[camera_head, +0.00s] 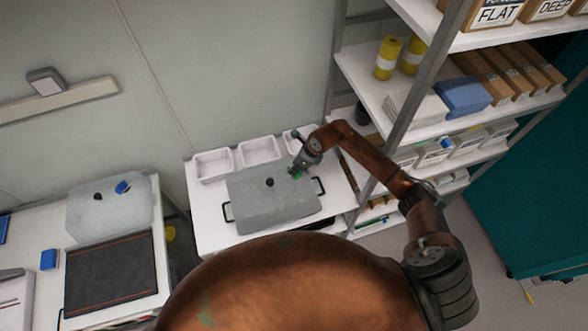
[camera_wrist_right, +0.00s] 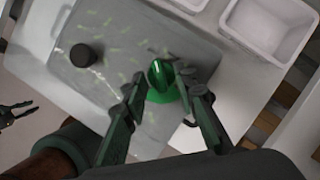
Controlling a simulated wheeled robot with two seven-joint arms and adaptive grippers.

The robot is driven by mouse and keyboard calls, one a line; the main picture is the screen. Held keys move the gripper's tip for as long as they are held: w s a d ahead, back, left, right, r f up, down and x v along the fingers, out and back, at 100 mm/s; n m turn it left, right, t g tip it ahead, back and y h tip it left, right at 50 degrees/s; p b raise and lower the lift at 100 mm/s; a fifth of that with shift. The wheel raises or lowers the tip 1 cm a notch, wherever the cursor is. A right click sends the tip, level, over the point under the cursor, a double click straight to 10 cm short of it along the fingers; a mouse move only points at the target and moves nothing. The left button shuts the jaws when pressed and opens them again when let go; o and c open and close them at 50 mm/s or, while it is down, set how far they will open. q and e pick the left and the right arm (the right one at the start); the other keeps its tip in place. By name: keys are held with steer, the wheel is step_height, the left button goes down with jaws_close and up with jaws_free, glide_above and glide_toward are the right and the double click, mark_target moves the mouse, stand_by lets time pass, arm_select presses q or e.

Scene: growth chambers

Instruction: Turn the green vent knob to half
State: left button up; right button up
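The green vent knob (camera_wrist_right: 161,78) stands on the grey translucent lid (camera_wrist_right: 115,25) of a chamber, with a pale line on its raised ridge. In the head view the knob (camera_head: 297,175) is mostly hidden by my right gripper (camera_head: 301,167). In the right wrist view, my right gripper (camera_wrist_right: 165,82) has its fingers apart, one each side of the knob; firm contact is not visible. A black knob (camera_wrist_right: 83,55) sits left of the green one. A dark two-pronged gripper (camera_wrist_right: 28,108), apparently my left, shows at the left edge, fingers apart. The head view does not show it.
White trays (camera_head: 259,151) stand behind the chamber. A shelf rack (camera_head: 392,115) with yellow canisters and boxes is close on the right. A second bench on the left holds another chamber (camera_head: 110,208) with a blue knob and a black mat (camera_head: 108,272).

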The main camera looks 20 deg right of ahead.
steer(key=shift+w+a+f, duration=0.1)
steer(key=shift+f, duration=0.3)
jaws_close()
